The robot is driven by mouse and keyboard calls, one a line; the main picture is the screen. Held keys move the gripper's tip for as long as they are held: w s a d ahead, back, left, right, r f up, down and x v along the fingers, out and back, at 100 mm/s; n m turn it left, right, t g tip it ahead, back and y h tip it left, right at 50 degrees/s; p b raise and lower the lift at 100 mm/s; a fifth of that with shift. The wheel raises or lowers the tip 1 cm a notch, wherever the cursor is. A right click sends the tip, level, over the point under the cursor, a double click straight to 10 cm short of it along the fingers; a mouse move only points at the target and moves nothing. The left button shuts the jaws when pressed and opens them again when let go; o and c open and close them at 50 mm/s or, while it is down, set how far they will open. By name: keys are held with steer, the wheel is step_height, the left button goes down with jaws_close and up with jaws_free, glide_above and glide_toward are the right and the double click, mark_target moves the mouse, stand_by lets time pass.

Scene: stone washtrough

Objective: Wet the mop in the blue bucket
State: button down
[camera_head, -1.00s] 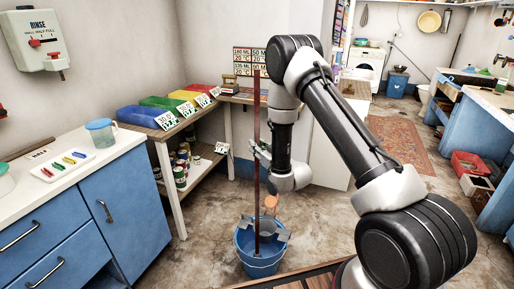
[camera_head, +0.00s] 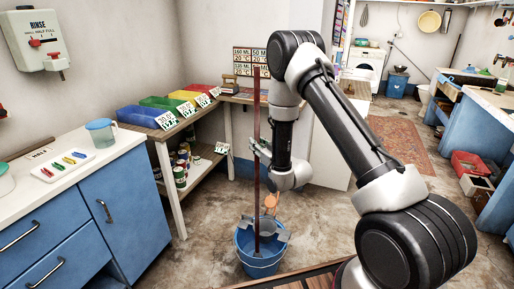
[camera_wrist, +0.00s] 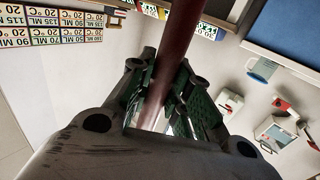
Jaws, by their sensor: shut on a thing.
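The mop (camera_head: 257,150) is a long dark red handle standing upright. Its lower end goes down into the blue bucket (camera_head: 256,262), which stands on the floor; the mop head is hidden inside. A grey wringer insert (camera_head: 275,229) sits at the bucket's rim. My gripper (camera_head: 259,148) is shut on the mop handle at about mid-height, above the bucket. In the wrist view the handle (camera_wrist: 176,50) passes between the green-padded fingers of my gripper (camera_wrist: 160,95).
A white counter (camera_head: 70,190) with a blue jug (camera_head: 102,134) stands at left. A shelf table with coloured bins (camera_head: 145,118) stands behind the bucket. A wooden slatted edge (camera_head: 300,277) is in front.

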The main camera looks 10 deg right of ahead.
mark_target(259, 73)
step_height(259, 73, up, 28)
steer(key=shift+r, duration=0.1)
stand_by(1.2)
stand_by(3.2)
